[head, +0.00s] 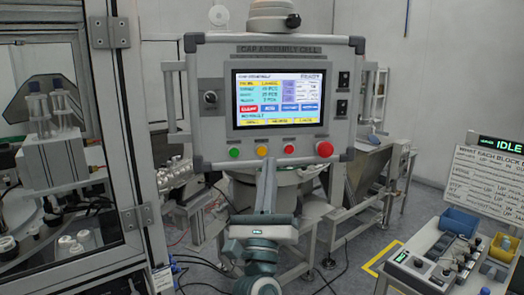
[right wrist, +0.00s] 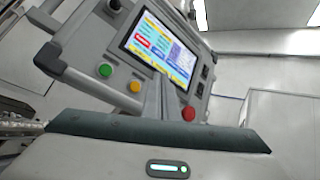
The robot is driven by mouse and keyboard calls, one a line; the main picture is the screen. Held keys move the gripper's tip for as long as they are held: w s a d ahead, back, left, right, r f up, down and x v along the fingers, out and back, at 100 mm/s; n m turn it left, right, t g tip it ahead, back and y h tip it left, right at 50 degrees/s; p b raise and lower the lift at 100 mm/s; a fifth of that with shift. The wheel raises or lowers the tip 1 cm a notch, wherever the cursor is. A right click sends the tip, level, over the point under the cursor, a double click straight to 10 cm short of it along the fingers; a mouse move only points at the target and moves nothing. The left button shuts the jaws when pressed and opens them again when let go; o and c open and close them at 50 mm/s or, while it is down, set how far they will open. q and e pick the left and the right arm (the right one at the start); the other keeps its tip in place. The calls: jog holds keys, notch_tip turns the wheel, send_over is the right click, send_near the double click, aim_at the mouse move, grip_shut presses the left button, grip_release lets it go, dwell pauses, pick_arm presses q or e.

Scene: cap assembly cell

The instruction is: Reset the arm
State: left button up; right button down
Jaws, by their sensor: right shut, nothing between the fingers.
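The operator panel (head: 220,70) stands straight ahead with a lit screen (head: 278,98). Along its lower edge are a green button (head: 235,153), an amber button (head: 262,150), a red button (head: 289,149) and a large red mushroom button (head: 325,149). My right gripper (head: 268,163) is shut and empty, its fingers pointing up at the panel just below and between the amber and red buttons. I cannot tell whether the tips touch the panel. In the right wrist view the fingers (right wrist: 158,98) stand between the amber button (right wrist: 135,86) and the mushroom button (right wrist: 189,114). My left gripper is not in view.
A glazed machine enclosure (head: 140,215) stands close on the left. On the right are a control box (head: 425,268) with blue and yellow bins (head: 460,222), and a board under an IDLE sign (head: 503,146). Cables lie on the floor below the panel.

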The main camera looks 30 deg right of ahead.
jog(key=shift+f, duration=0.1)
dwell(0.7)
